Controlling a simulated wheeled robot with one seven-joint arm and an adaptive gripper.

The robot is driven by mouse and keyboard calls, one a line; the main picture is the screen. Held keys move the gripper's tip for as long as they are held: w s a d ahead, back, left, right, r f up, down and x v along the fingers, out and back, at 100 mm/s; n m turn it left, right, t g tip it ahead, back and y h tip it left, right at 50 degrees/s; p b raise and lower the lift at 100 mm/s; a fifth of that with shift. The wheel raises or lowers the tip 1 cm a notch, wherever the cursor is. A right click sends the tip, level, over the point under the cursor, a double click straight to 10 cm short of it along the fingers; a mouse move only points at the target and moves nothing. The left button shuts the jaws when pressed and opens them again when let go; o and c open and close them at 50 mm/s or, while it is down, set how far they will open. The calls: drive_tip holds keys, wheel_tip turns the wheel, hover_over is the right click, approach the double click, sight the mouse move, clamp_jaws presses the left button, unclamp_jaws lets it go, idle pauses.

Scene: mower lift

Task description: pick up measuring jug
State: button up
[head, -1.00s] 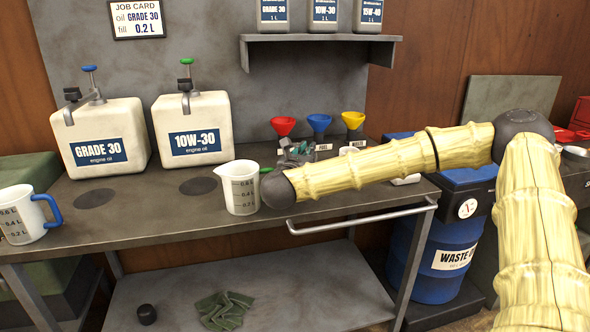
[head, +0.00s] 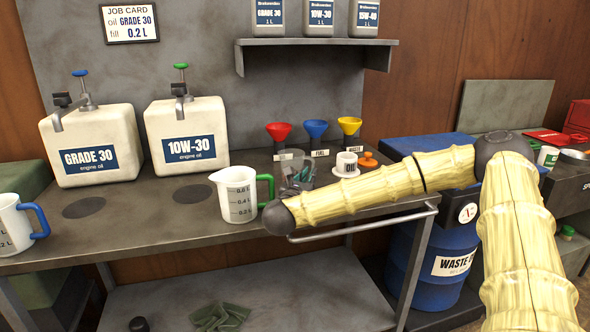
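A white measuring jug with a green handle (head: 238,196) stands upright near the bench's front edge. Its handle points right. A second measuring jug, with a blue handle (head: 14,224), stands at the left and is cut by the picture's edge. My arm reaches in from the right; its dark rounded end is just right of the green-handled jug.
Grade 30 (head: 92,147) and 10W-30 (head: 187,140) oil containers with pumps stand behind the jugs. Red, blue and yellow funnels (head: 316,130) are at the back, near a white OIL cup (head: 346,163) and an orange item (head: 369,161). A rail (head: 365,222) runs along the front.

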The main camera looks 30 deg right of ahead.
drive_tip(key=shift+x, duration=3.05)
drive_tip(key=shift+c, duration=0.4)
clamp_jaws()
drive_tip(key=shift+r, duration=0.2)
